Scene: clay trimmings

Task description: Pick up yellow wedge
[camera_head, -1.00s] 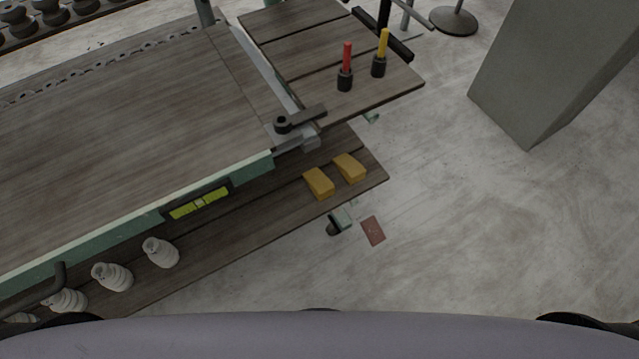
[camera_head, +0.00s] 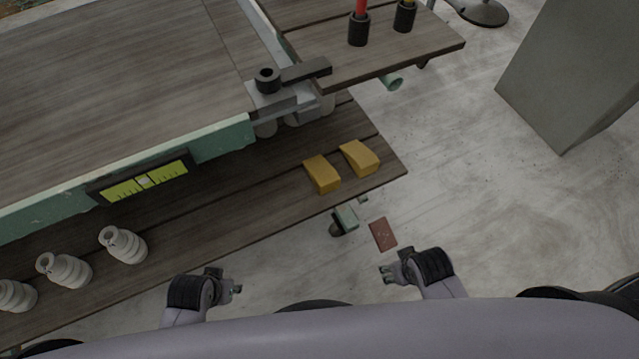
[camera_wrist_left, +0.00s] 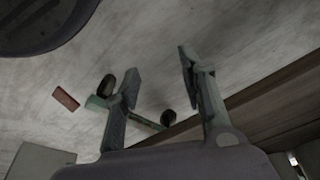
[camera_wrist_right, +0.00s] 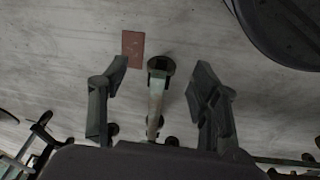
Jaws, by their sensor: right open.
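Two yellow wedges lie side by side on the lower wooden shelf (camera_head: 230,220), near its right end. One yellow wedge (camera_head: 322,174) is on the left and the other yellow wedge (camera_head: 360,157) is just right of it, with a small gap between. My right gripper (camera_head: 384,274) is open and empty, in front of the shelf and below the wedges in the head view. My left gripper (camera_head: 238,289) is in front of the shelf, farther left; in the left wrist view its fingers (camera_wrist_left: 158,75) stand apart with nothing between. Neither wrist view shows a wedge.
The upper table edge with a green-yellow level (camera_head: 145,180) overhangs the shelf at the back. Several pale ribbed pieces (camera_head: 124,245) stand on the shelf's left part. A reddish tile (camera_head: 383,234) lies on the floor. A grey block (camera_head: 570,75) stands at right.

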